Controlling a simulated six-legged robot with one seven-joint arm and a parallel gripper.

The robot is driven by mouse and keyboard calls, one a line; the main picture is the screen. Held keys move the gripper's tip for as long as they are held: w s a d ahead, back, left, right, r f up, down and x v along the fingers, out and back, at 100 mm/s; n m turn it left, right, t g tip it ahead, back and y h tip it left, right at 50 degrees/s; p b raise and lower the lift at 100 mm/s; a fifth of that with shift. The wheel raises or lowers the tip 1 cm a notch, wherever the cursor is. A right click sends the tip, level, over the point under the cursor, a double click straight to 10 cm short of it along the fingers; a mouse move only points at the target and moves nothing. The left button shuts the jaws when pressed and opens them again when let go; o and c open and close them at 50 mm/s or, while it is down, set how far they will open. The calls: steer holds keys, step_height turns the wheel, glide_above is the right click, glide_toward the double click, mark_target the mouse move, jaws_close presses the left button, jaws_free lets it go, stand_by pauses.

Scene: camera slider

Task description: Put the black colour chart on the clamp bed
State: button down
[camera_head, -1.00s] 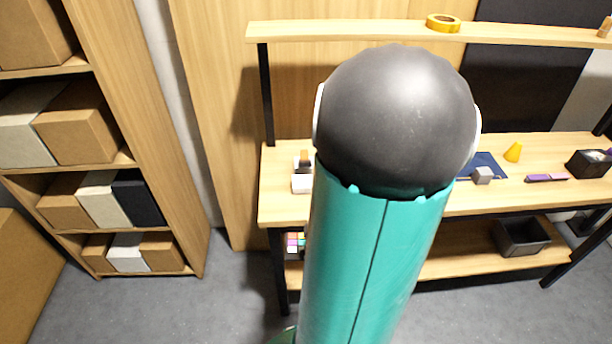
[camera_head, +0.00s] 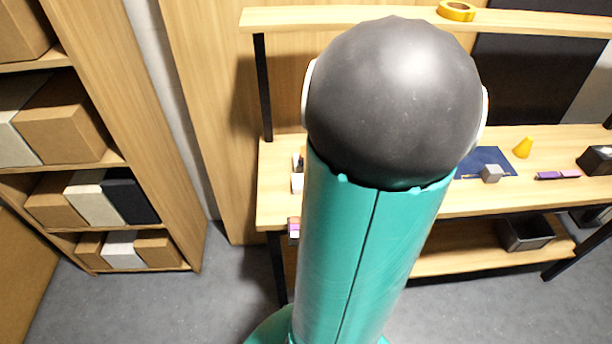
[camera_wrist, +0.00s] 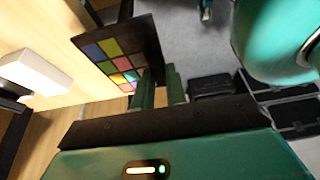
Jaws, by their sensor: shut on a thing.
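The black colour chart (camera_wrist: 118,48), a dark panel with coloured squares, is held at the fingertips of my gripper (camera_wrist: 160,88) in the wrist view. My gripper is shut on its edge, and the chart stands out tilted beyond the fingers. In the head view a small part of the chart (camera_head: 293,228) shows beside my arm, near the bench's front left corner. A white block (camera_wrist: 35,72) with dark parts lies on the wood left of the chart; it also shows in the head view (camera_head: 297,183). I cannot tell whether it belongs to the clamp bed. My arm hides much of the bench.
The wooden bench (camera_head: 275,208) has a raised shelf (camera_head: 340,17) with yellow tape (camera_head: 457,11). To the right are a blue sheet (camera_head: 485,160), a grey cube (camera_head: 492,173), a yellow cone (camera_head: 523,147) and a black box (camera_head: 597,160). A box rack (camera_head: 180,200) stands left.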

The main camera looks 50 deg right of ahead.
steer(key=shift+d, duration=0.35)
steer(key=w+d, duration=0.3)
steer(key=d, duration=0.1)
steer(key=w+d, duration=0.8)
steer(key=shift+w+d+f, duration=0.1)
steer(key=shift+w+d, duration=0.1)
steer(key=shift+d, duration=0.15)
steer(key=shift+w+d+f, duration=0.1)
steer(key=shift+d+f, duration=0.05)
steer(key=shift+f, duration=0.1)
steer(key=c, duration=1.5)
jaws_free()
steer(key=shift+f, duration=0.15)
steer(key=shift+o, duration=0.3)
